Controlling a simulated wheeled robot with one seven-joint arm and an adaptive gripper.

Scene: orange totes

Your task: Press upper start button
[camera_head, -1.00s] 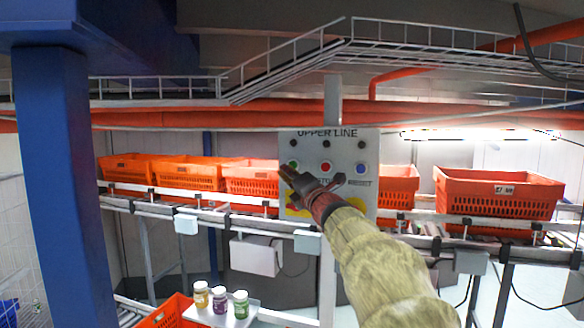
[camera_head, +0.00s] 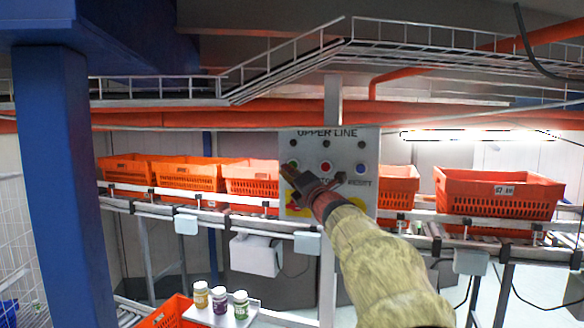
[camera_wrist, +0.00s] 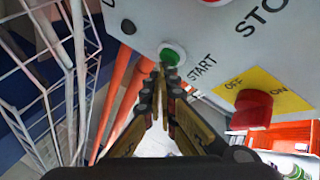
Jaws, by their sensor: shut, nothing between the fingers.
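The grey control panel (camera_head: 350,142) marked UPPER LINE stands at the middle of the head view. Its green start button (camera_head: 293,163) shows just above my gripper's tip. In the wrist view the green button (camera_wrist: 170,55), labelled START, has a pale ring around it. My gripper (camera_head: 285,171) is shut and empty, pointing at the panel's left side. In the wrist view the fingertips (camera_wrist: 162,70) are at the button's lower edge; I cannot tell whether they touch it.
A red button (camera_head: 325,166) and a blue RESET button (camera_head: 361,169) are to the right. A red knob (camera_wrist: 252,108) sits on a yellow OFF/ON plate below START. Orange totes (camera_head: 498,194) stand on the conveyor behind. A blue pillar (camera_head: 65,190) is at left.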

